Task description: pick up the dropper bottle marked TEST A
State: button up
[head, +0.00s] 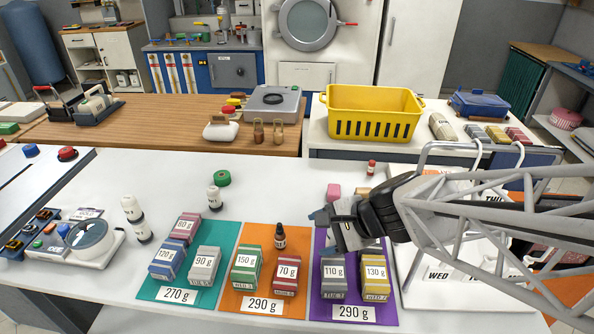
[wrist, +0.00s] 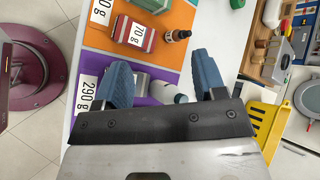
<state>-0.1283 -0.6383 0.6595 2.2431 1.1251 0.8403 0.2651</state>
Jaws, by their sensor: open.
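A small dark dropper bottle (head: 280,237) with a black top and pale label stands at the back of the orange mat. It also shows in the wrist view (wrist: 178,35), beyond my fingers. Its label is too small to read. My gripper (head: 328,218) is over the back of the purple mat, right of that bottle. In the wrist view its blue fingers (wrist: 160,70) are apart, with a grey box and a pale rounded thing showing between and below them. I cannot tell whether they touch anything.
Weight boxes stand on the teal mat (head: 161,294), orange mat (head: 235,307) and purple mat (head: 318,312). Brown bottles (head: 278,132) stand on the wooden counter. A yellow basket (head: 372,112) is behind my arm. The white table is clear behind the orange mat.

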jog(key=w+a+f+m+t+y, duration=0.2)
jog(key=w+a+f+m, duration=0.3)
jog(key=w+f+m, duration=0.15)
jog(key=m+t+h, duration=0.1)
jog(key=m+t, duration=0.3)
jog(key=m, duration=0.5)
send_near(283, 234)
jog(key=x, duration=0.3)
jog(key=shift+w+a+f, duration=0.1)
jog(key=shift+f, duration=0.15)
jog(key=shift+x, duration=1.25)
jog(key=shift+x, duration=2.6)
jog(key=shift+a+r, duration=0.1)
jog(key=c, duration=1)
jog(key=shift+r, duration=0.1)
